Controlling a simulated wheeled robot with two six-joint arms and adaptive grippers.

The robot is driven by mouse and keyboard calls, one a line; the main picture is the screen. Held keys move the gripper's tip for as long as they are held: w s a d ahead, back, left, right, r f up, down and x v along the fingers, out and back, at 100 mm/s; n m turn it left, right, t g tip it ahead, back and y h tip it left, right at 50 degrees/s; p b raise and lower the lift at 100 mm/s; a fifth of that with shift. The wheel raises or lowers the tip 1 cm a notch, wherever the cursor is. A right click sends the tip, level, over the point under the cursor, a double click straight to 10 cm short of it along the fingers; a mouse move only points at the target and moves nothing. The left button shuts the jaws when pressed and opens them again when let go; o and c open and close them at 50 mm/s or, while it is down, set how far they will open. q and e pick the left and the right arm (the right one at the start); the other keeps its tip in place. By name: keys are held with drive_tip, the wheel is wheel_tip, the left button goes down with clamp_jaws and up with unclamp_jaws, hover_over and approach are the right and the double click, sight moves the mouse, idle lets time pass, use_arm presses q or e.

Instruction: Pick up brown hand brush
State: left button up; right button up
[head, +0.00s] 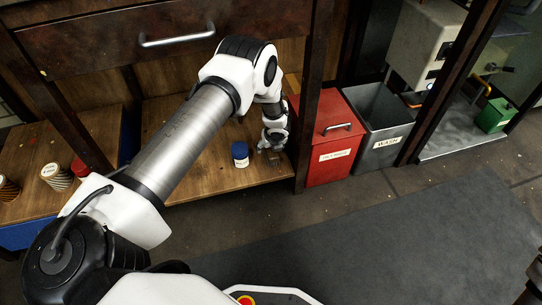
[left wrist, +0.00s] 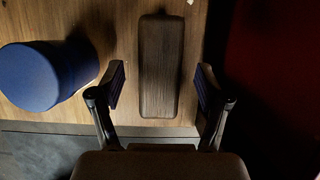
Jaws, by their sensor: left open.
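The brown hand brush (left wrist: 160,52) lies on the wooden shelf (left wrist: 105,18), its long body pointing away from my left gripper (left wrist: 161,85). The left gripper is open, with one finger on each side of the brush's near end in the left wrist view. A gap shows between each finger and the brush, so they look apart. In the head view my left gripper (head: 272,148) is low over the shelf's right end, and I cannot make out the brush there.
A blue container (head: 240,154) stands left of the left gripper, also close by in the left wrist view (left wrist: 42,75). A red bin (head: 325,150) stands just right of the shelf, with a grey bin (head: 383,130) beyond. A drawer (head: 150,50) is above.

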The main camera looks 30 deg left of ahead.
use_arm(q)
drive_tip(key=shift+x, duration=1)
drive_tip(key=shift+d+r, duration=0.1)
drive_tip(key=shift+f, duration=0.3)
drive_tip(key=shift+s, duration=0.1)
drive_tip(key=c, duration=1.3)
